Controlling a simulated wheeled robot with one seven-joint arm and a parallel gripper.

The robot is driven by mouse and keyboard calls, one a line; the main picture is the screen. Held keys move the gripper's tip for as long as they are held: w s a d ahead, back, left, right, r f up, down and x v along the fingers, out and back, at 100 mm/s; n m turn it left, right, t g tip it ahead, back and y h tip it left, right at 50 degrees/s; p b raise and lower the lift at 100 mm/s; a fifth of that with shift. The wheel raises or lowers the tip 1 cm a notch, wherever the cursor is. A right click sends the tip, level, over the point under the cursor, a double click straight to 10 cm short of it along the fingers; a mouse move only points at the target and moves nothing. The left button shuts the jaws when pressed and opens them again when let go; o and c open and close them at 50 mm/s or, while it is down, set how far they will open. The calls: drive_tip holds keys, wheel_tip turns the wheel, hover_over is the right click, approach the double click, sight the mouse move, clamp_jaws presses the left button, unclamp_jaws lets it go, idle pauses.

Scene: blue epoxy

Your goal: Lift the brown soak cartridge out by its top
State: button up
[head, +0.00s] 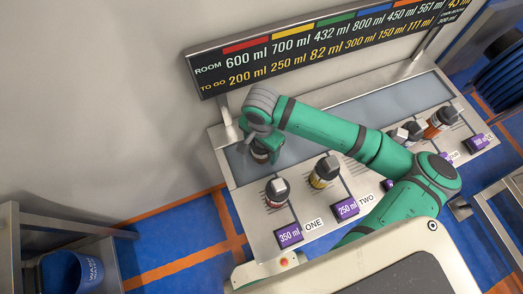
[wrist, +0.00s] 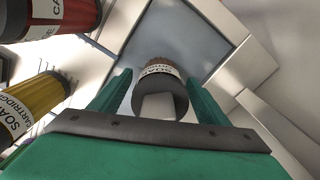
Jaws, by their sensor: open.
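The brown soak cartridge (wrist: 160,65) shows in the wrist view, with a brown body, a white label and a dark grey top facing the camera. My gripper (wrist: 156,82) is open, with one green finger on each side of the cartridge's top. The fingers do not look closed on it. In the head view my gripper (head: 259,150) points down over the back left of the bench, and the cartridge is mostly hidden under it. The cartridge's lower end is hidden in both views.
A red cartridge (head: 276,192) and a yellow cartridge (head: 323,171) stand nearby at the front; more stand to the right. Purple volume tags (head: 289,236) line the front edge. A volume sign (head: 320,48) rises behind. The blue-grey panel (head: 390,103) right of my gripper is clear.

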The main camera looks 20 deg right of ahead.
drive_tip(key=shift+f, duration=0.2)
drive_tip(key=c, duration=1.3)
drive_tip(key=shift+r, duration=0.2)
